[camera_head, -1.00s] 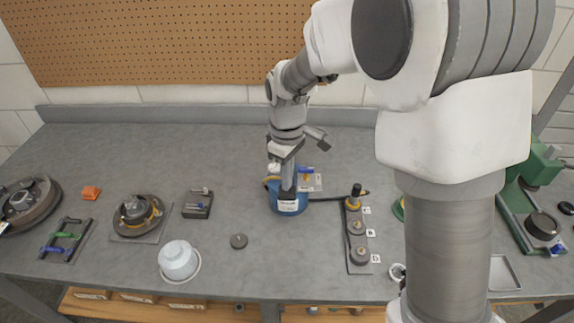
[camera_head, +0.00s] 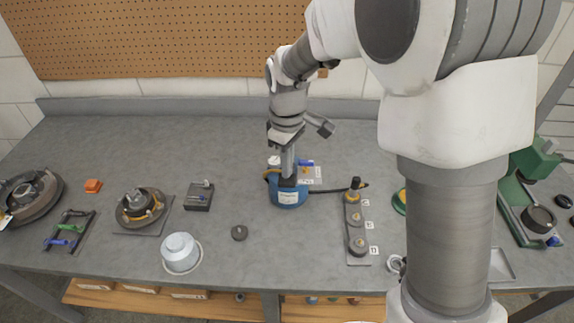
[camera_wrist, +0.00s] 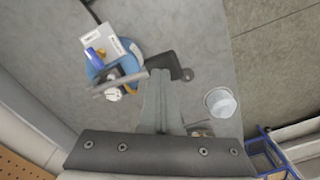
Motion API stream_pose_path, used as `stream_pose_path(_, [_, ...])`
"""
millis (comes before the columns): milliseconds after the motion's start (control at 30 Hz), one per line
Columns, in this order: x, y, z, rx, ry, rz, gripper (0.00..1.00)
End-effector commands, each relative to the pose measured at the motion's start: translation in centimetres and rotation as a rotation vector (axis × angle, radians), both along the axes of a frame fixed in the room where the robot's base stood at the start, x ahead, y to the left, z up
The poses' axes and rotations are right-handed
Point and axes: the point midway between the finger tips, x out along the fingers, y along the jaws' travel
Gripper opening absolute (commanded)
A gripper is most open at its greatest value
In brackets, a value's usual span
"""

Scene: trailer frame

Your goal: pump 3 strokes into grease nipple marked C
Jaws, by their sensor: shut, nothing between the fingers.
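The blue grease pump (camera_head: 288,198) stands upright mid-bench with a white label on its front; it also shows in the wrist view (camera_wrist: 97,73). A black hose (camera_head: 325,191) runs right from it to a dark upright coupler (camera_head: 355,184) at the far end of the nipple bar (camera_head: 356,248). Small letter tags stand beside the bar; the coupler is at the far post, beside the tag that looks like C. My gripper (camera_head: 287,179) is shut and empty, pointing down over the pump; whether it touches the pump top is unclear. Its fingers (camera_wrist: 160,82) hide part of it.
Left are a white-blue bowl (camera_head: 180,250), a dark puck (camera_head: 239,232), a hub on a plate (camera_head: 138,207) and a small dark fixture (camera_head: 199,196). A green press (camera_head: 530,190) stands right. The back of the bench is clear.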

Motion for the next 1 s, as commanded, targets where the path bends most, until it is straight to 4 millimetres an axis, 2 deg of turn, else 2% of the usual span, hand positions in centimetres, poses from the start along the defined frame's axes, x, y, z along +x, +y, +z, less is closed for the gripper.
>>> stream_pose_path(233, [-0.5,0.0,-1.7,-0.001,0.002,0.000,0.00])
stream_pose_path(667, [-0.6,0.0,-1.9,0.000,0.001,0.000,0.00])
stream_pose_path(1000, [-0.8,0.0,-3.7,-0.001,0.002,0.000,0.00])
